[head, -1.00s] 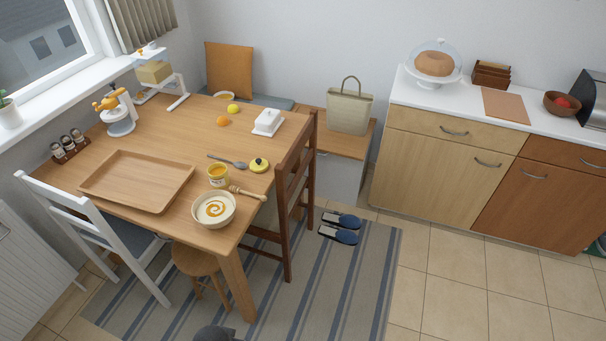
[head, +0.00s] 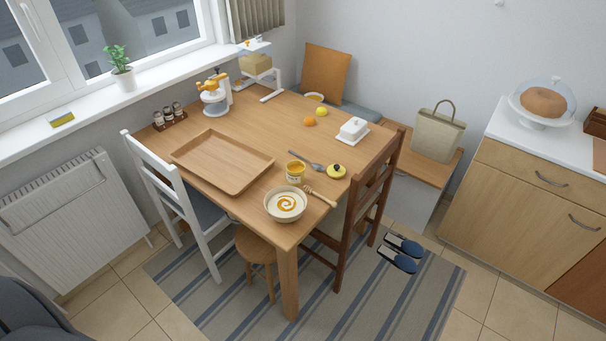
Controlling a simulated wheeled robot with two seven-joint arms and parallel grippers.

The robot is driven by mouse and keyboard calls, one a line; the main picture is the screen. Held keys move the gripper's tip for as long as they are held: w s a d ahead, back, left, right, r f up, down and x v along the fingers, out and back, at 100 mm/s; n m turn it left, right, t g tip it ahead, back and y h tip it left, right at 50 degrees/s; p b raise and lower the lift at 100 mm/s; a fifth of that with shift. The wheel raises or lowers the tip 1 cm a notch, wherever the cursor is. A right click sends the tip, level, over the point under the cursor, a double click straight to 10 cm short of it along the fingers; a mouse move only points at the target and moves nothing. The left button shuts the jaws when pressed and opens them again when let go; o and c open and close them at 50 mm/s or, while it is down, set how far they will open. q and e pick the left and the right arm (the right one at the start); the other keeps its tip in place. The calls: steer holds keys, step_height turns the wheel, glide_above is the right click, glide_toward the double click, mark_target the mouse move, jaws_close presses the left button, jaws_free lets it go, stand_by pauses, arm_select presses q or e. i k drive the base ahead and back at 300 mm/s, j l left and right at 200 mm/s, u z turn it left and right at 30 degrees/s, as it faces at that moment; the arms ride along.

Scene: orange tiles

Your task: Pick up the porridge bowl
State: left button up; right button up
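The porridge bowl (head: 286,205) is a cream bowl with pale porridge and an orange-brown swirl on top. It stands upright near the front corner of the wooden table (head: 246,122). A honey jar (head: 295,172) stands just behind it, and a wooden honey dipper (head: 320,197) lies to its right. No gripper is in the head view.
A wooden tray (head: 222,162) lies left of the bowl. A white chair (head: 172,190) stands at the table's left side, a brown chair (head: 367,205) at its right. A round stool (head: 256,247) stands below the front edge. Striped rug floor (head: 320,290) is open in front.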

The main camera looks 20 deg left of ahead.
mark_target(283, 203)
steer(key=i+l, duration=0.1)
steer(key=l, duration=0.2)
steer(key=i+l, duration=0.1)
steer(key=l, duration=0.15)
steer(key=i+l+u, duration=0.15)
steer(key=l+u, duration=0.25)
steer(key=l, duration=0.3)
steer(key=l+u, duration=0.4)
steer(key=l, duration=0.3)
steer(key=u, duration=0.4)
